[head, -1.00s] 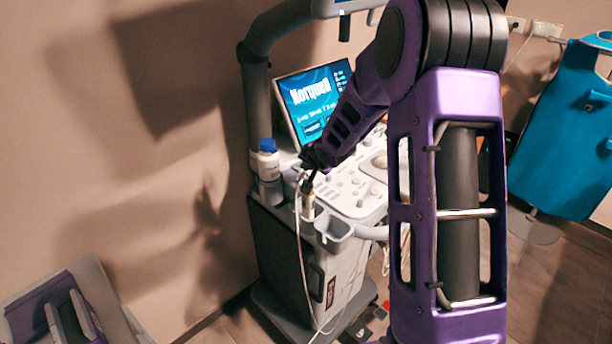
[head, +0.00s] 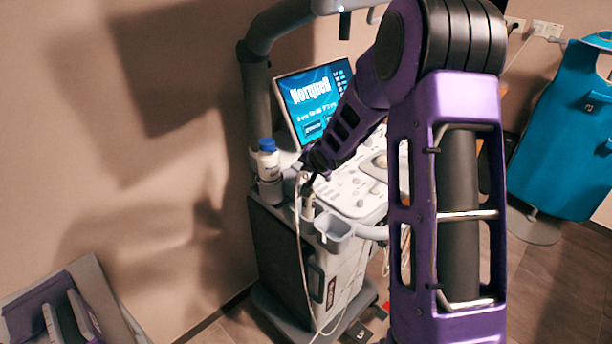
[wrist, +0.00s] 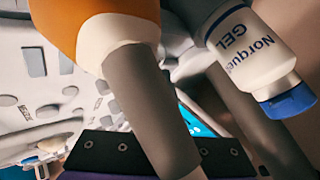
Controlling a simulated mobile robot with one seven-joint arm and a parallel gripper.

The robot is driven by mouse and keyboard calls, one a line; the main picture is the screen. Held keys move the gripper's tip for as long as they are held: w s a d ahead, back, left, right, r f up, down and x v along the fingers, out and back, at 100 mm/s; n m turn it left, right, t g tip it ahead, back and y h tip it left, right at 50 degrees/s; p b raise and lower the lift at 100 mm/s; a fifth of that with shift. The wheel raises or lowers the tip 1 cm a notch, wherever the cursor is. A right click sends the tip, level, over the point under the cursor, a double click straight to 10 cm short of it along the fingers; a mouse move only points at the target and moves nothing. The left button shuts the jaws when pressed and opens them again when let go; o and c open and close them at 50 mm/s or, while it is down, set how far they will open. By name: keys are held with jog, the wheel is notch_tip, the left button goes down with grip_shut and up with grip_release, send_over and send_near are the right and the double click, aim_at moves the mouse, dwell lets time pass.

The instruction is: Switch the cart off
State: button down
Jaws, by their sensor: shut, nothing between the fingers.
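The cart (head: 345,265) is a grey and white ultrasound-type machine by the wall. Its screen (head: 312,98) is lit blue with white lettering. The control panel (head: 352,190) has several knobs and keys, and it also shows at the left of the wrist view (wrist: 35,85). My gripper (head: 308,186) is shut and empty near the panel's left edge, beside the holders. In the wrist view its dark jaw parts lie along the bottom, partly hidden by a grey-handled probe with an orange part (wrist: 150,105). I cannot make out which control is the power switch.
A white gel bottle with a blue cap (head: 268,160) stands in a holder left of my gripper, close in the wrist view (wrist: 255,55). A white cable (head: 300,260) hangs down the cart's front. A blue apron (head: 565,130) hangs at the right.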

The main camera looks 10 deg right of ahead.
jog(key=shift+f, duration=0.35)
dwell(0.5)
jog(key=shift+r+p, duration=0.6)
jog(key=shift+r, duration=0.2)
notch_tip(320, 180, up, 5)
jog(key=p, duration=0.4)
jog(key=shift+p, duration=0.3)
jog(key=shift+r, duration=0.1)
